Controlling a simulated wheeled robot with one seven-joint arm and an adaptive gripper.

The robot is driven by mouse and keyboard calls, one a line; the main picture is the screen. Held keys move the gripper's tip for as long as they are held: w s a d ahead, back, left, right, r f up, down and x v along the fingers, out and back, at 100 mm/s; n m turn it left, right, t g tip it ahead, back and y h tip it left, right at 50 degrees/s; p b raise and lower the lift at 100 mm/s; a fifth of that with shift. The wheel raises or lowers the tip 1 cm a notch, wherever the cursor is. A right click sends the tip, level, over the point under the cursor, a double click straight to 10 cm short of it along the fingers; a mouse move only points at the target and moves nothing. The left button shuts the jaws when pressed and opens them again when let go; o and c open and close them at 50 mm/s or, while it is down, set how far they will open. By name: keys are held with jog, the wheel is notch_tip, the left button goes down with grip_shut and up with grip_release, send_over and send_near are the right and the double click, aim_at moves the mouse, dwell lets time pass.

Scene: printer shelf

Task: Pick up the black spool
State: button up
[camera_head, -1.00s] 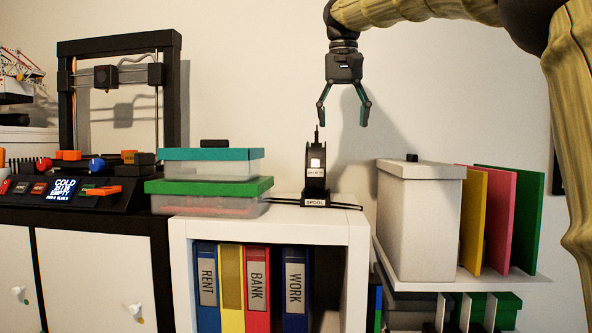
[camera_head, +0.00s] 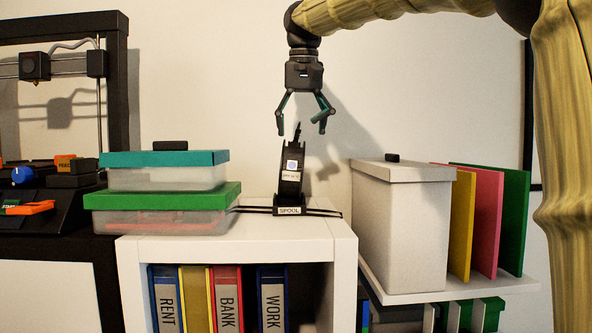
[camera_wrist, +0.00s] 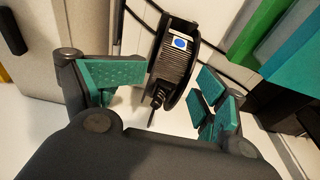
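The black spool (camera_head: 290,182) stands on a small base labelled "SPOOL" (camera_head: 289,210) on top of the white shelf unit. It has a white label, and a thin black tip sticks up from its top. My gripper (camera_head: 304,122) points down just above the spool, its fingers spread on either side of the tip. In the wrist view the spool (camera_wrist: 176,62) lies between and beyond my teal-padded fingers (camera_wrist: 160,95), with a gap on both sides. My gripper is open and empty.
Stacked clear boxes with teal and green lids (camera_head: 165,190) stand left of the spool. A pale lidded bin (camera_head: 400,230) and coloured folders (camera_head: 490,220) stand to the right. Black cables lie on the white shelf unit (camera_head: 250,245). A printer (camera_head: 118,100) is far left.

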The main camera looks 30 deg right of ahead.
aim_at(290, 153)
jog(key=shift+g, duration=0.3)
jog(key=w+f, duration=0.1)
jog(key=w, duration=0.1)
jog(key=w+f+p, duration=0.1)
jog(key=w+f, duration=0.3)
jog(key=shift+w+a+f+p, duration=0.2)
jog(key=shift+a+p, duration=0.1)
jog(key=shift+a, duration=0.1)
jog(key=shift+w+d+f, duration=0.15)
jog(key=shift+w+f, duration=0.05)
jog(key=shift+f, duration=0.45)
jog(key=s, duration=0.2)
jog(key=shift+s+d+f, duration=0.2)
jog(key=shift+s, duration=0.1)
jog(key=shift+w+d+f, duration=0.15)
jog(key=shift+w+f, duration=0.05)
jog(key=shift+w, duration=0.1)
jog(key=shift+w+f, duration=0.3)
jog(key=shift+w, duration=0.4)
jog(key=shift+o, duration=0.6)
jog(key=shift+w, duration=0.25)
jog(key=shift+s+a+r, duration=0.2)
jog(key=shift+s+r, duration=0.1)
jog(key=shift+s, duration=0.25)
jog(key=c, duration=0.7)
jog(key=shift+s+d, duration=0.1)
jog(key=c, duration=0.3)
jog(key=shift+c, duration=0.4)
jog(key=shift+w, duration=0.2)
